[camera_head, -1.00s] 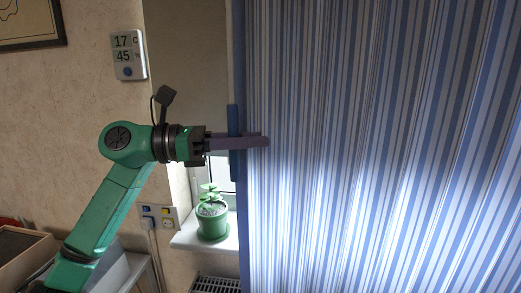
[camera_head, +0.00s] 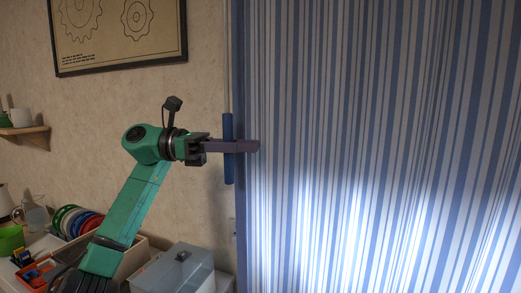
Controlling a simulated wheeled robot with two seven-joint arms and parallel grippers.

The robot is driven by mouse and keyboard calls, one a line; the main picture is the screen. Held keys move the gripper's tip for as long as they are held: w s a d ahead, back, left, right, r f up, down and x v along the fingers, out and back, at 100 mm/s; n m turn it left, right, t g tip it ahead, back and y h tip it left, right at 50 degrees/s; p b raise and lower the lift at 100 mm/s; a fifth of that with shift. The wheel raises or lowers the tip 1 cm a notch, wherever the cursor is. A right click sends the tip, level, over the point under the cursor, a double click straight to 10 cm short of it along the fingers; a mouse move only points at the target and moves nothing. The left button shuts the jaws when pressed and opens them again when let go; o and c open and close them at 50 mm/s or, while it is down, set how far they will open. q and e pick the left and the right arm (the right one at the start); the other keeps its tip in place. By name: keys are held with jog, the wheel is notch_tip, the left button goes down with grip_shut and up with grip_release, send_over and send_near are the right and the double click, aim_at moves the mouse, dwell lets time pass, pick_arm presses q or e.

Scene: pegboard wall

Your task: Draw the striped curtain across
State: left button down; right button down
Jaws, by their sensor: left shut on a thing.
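The blue and white striped curtain (camera_head: 350,120) fills the right half of the view and hangs in soft folds. A blue upright handle bar (camera_head: 228,170) stands at its left edge. My left gripper (camera_head: 248,146) reaches in from the left, with its purple-grey fingers shut on the handle bar at the curtain's edge. Whatever lies behind the curtain is hidden. My right gripper does not show.
A framed gear picture (camera_head: 120,30) hangs on the beige wall. Below are a grey lidded box (camera_head: 175,272), a glass jug (camera_head: 35,214), several coloured discs (camera_head: 75,221) and a green container (camera_head: 11,239).

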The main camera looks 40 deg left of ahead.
pick_arm(q)
jog(key=shift+a, duration=0.25)
jog(key=c, duration=1)
grip_release()
jog(key=v, duration=1.4)
jog(key=shift+s+a+p, duration=0.2)
jog(key=shift+p, duration=0.25)
